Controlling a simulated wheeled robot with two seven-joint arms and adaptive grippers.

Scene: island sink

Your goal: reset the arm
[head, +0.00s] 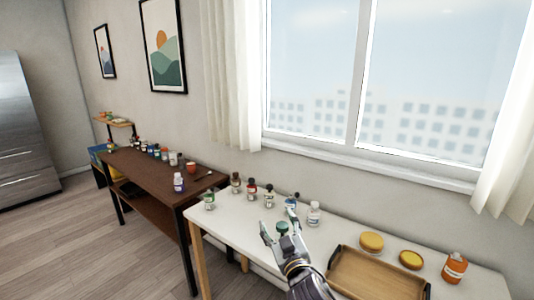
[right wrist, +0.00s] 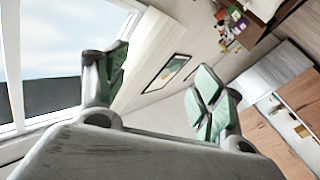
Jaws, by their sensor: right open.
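My right gripper (head: 279,226) is raised over the white table (head: 236,229) in the head view, in front of a row of small bottles. In the right wrist view its two green-padded fingers (right wrist: 160,90) stand wide apart with nothing between them. That view shows the wall and the window beyond the fingers, tilted. My left gripper is in neither view.
Several bottles stand along the table's back, including a white one (head: 314,214). A wooden tray (head: 376,278), yellow-lidded jars (head: 371,242) and an orange bottle (head: 454,267) are to the right. A dark brown table (head: 150,174) with bottles is at left.

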